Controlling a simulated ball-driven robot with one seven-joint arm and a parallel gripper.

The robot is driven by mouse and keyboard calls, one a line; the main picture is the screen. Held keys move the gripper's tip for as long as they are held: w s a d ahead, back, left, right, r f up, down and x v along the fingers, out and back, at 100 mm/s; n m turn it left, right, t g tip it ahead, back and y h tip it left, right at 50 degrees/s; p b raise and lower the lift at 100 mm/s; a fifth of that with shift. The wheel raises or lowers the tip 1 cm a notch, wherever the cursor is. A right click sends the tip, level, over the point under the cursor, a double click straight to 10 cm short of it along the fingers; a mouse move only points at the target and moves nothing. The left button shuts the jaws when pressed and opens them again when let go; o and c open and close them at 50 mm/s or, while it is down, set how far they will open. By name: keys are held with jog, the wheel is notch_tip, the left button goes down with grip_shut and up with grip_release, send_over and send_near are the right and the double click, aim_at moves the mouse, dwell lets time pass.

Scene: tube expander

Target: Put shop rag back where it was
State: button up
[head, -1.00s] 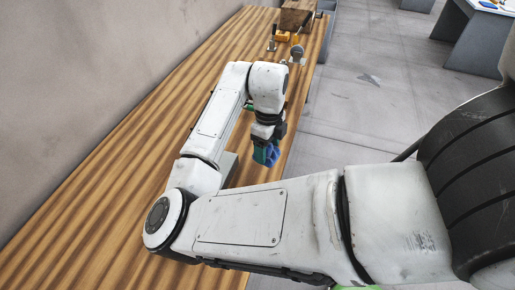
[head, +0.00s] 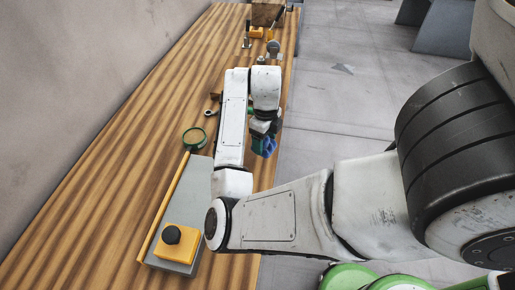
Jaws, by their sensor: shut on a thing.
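The shop rag (head: 264,146) is a small blue bundle in the head view. My gripper (head: 262,135) is shut on it and points down. The rag hangs near the right edge of the wooden workbench (head: 120,150). I cannot tell its exact height above the bench. The arm hides part of the bench around it, and the fingertips are mostly hidden by the rag.
A grey plate with a yellow box and black knob (head: 172,244) lies at the near end. A green-rimmed round dish (head: 194,139) sits left of my arm. Small tools and a brown wooden box (head: 267,12) stand at the far end. The left bench is clear.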

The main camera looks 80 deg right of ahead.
jog(key=w+f, duration=0.1)
jog(key=w+d+f, duration=0.1)
jog(key=f, duration=0.1)
jog(key=shift+w+d, duration=0.1)
jog(key=shift+w, duration=0.05)
jog(key=shift+w+d+f+p, duration=0.15)
jog(key=shift+f+p, duration=0.55)
jog(key=shift+f, duration=1.05)
jog(key=shift+f, duration=0.15)
jog(key=o, duration=1)
notch_tip(320, 180, up, 12)
jog(key=shift+r+b, duration=0.2)
jog(key=shift+b, duration=0.6)
